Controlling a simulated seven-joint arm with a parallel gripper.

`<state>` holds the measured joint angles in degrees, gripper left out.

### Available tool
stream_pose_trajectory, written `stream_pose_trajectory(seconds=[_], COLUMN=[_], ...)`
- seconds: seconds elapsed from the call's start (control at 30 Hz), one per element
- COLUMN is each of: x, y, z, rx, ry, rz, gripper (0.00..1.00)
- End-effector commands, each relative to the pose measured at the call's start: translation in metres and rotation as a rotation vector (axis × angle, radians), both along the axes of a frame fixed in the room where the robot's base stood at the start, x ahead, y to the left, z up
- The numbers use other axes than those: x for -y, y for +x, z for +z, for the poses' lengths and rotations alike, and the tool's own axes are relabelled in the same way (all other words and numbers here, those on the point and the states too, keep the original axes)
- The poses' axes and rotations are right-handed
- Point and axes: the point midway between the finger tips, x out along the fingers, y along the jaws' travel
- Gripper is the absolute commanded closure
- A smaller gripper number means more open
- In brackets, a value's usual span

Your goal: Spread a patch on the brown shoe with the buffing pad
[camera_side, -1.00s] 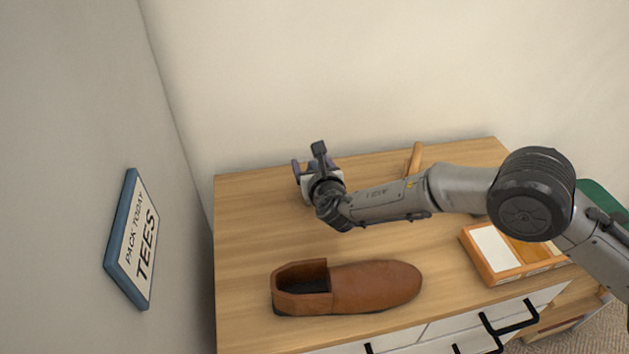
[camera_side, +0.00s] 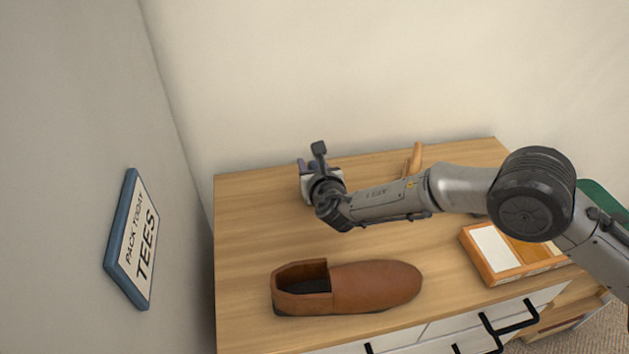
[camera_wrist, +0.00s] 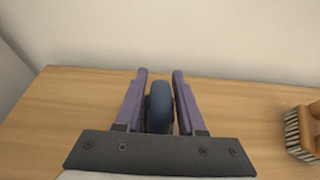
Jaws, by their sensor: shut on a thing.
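The brown shoe (camera_side: 375,287) lies on the wooden top near its front edge, toe to the right, in the side view. My gripper (camera_side: 309,168) is low at the back left of the top, behind the shoe and well apart from it. In the wrist view its purple fingers (camera_wrist: 159,76) are shut on a dark blue upright piece (camera_wrist: 159,106), which looks like the grip of the buffing pad. The pad's underside is hidden, and in the side view my wrist hides most of it. No patch of polish shows on the shoe.
A wooden-backed brush (camera_wrist: 300,135) lies to the right in the wrist view. A wooden handle (camera_side: 415,160) shows at the back in the side view. A shallow wooden tray (camera_side: 478,264) stands at the right. Walls rise behind and at left. The top between gripper and shoe is clear.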

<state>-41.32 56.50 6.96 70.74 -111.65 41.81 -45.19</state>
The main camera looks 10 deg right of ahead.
Motion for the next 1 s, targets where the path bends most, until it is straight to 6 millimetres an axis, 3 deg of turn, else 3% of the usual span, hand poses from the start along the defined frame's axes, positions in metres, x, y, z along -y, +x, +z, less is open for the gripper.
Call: stream_pose_trajectory(seconds=[1.0], x=[0.000], y=[0.000], z=[0.012], rx=[0.001], ry=[0.001], rz=[0.000], gripper=[1.00])
